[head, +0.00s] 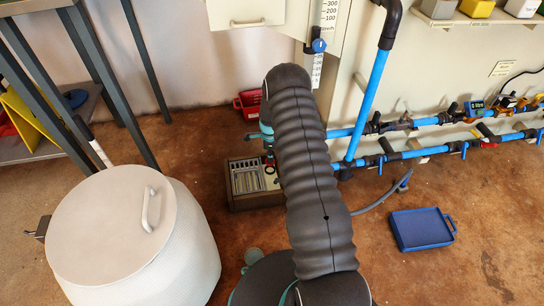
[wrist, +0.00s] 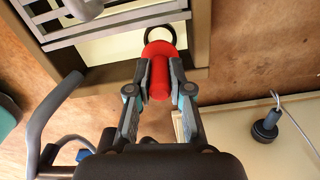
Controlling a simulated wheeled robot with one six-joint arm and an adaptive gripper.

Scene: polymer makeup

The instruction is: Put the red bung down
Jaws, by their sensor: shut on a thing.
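In the wrist view the red bung (wrist: 159,50) is between the fingertips of my gripper (wrist: 160,76), which is shut on its narrow shaft. The bung's wide, rounded end points away from the gripper, towards a black ring (wrist: 161,32) just beyond. The ring lies over a pale area in a wooden-edged box. I cannot tell whether the bung touches anything besides the fingers. In the head view my arm hides much of the gripper, and I cannot make out the bung clearly.
The wooden box (head: 233,202) with grey slats stands on the floor beside my arm. A red crate (head: 250,104) lies behind it. Blue pipes (head: 372,90) run to the right. A blue tray (head: 421,229) and a large white drum (head: 120,235) flank open floor.

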